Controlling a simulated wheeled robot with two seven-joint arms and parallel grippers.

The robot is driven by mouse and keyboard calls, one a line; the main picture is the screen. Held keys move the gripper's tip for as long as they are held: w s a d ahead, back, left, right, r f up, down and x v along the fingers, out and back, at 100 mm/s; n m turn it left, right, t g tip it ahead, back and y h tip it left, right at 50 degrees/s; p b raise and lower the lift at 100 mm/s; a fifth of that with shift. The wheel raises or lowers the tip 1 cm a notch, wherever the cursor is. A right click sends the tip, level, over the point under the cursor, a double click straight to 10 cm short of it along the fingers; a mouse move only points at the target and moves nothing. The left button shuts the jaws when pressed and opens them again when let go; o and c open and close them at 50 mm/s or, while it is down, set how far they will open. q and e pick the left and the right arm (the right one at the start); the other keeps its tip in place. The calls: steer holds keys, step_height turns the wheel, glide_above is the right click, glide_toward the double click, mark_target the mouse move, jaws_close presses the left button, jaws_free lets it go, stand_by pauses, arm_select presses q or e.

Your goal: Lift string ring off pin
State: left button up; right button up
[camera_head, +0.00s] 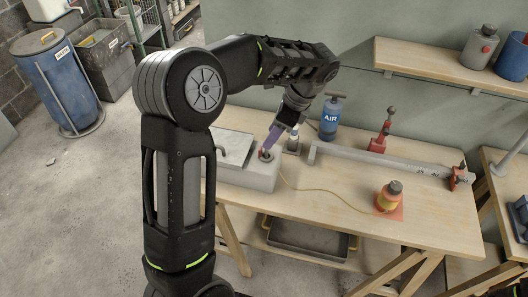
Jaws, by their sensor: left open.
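My left gripper (287,122) reaches down from above over the grey block (248,176) at the table's left end. It is open. A purple elongated piece (272,140) shows at its end and slants down toward a round dark fitting (266,156) on the block, where a bit of red shows. The yellow string (318,191) runs from this fitting across the table to the yellow reel (388,199) on an orange-red base. The ring and pin are too small to tell apart here. My right gripper is not in view.
The table's front middle (335,215) is clear.

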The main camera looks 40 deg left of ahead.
mark_target(261, 148)
arm_select(q)
steer(key=shift+x, duration=1.3)
steer(key=p+x, duration=0.1)
steer(key=x, duration=0.3)
steer(key=shift+s+a, duration=0.2)
steer(key=shift+a+f, duration=0.15)
steer(key=shift+f, duration=0.35)
steer(key=shift+c, duration=0.4)
jaws_close()
